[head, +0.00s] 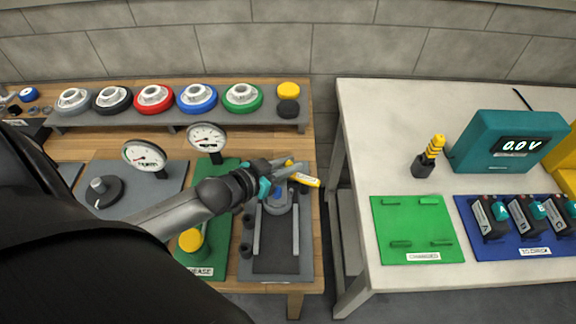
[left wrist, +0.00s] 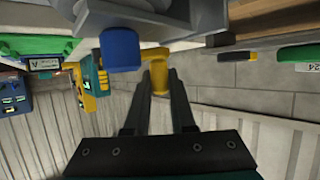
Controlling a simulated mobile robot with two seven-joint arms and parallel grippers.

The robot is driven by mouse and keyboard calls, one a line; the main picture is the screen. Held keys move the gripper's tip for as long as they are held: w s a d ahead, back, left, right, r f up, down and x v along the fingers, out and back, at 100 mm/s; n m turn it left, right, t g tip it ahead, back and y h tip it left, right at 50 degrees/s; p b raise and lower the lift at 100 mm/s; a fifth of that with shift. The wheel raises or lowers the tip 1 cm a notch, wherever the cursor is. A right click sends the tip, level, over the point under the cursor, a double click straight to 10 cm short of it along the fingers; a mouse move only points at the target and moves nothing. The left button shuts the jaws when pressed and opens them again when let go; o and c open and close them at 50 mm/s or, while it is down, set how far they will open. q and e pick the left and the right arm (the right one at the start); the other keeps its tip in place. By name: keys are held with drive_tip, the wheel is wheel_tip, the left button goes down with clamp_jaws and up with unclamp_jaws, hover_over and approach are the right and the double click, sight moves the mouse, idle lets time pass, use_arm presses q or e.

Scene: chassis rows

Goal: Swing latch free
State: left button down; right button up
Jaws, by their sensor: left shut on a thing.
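My left gripper (head: 283,172) reaches over the grey fixture (head: 275,262) at the right end of the wooden bench. In the left wrist view its two dark fingers (left wrist: 160,88) are shut on a yellow cylindrical handle (left wrist: 160,72), which I take to be the latch's grip. In the head view only a small yellow bit (head: 289,162) shows at the fingers. A blue block (left wrist: 120,48) shows beside the handle in the left wrist view. The latch's pivot is hidden. My right gripper is not in view.
Two dial gauges (head: 207,138) and a green plate with a yellow knob (head: 192,240) stand left of the fixture. Several coloured wheels line the back shelf (head: 180,124). A gap separates the white table (head: 385,150).

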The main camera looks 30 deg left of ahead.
use_arm(q)
drive_tip(key=shift+w+a+m+g+h+b, duration=0.1)
drive_tip(key=shift+w+m+g+h+b, duration=0.35)
drive_tip(key=shift+m+h+b, duration=0.6)
drive_tip(key=shift+w+m+g+h+b, duration=0.4)
drive_tip(key=shift+m+h+b, duration=0.45)
drive_tip(key=shift+h+b, duration=0.25)
drive_tip(key=shift+w+r+m+g+h+b, duration=0.1)
drive_tip(key=shift+w+m+g+h+b, duration=0.1)
drive_tip(key=shift+m+g+h+b, duration=0.5)
drive_tip(key=shift+w+d+m+g+h, duration=0.25)
drive_tip(key=shift+m+g+h, duration=0.1)
drive_tip(key=shift+m+h, duration=0.3)
drive_tip(key=shift+w+d+m+g+h+p, duration=0.15)
drive_tip(key=shift+m+g+h+p, duration=0.15)
drive_tip(key=shift+m+g+p, duration=0.2)
drive_tip(key=shift+w+d+m+g+h, duration=0.1)
drive_tip(key=shift+m+g+h, duration=0.25)
drive_tip(key=shift+m, duration=0.2)
drive_tip(key=c, duration=0.8)
unclamp_jaws()
drive_tip(key=shift+o, duration=0.2)
drive_tip(key=shift+p, duration=0.3)
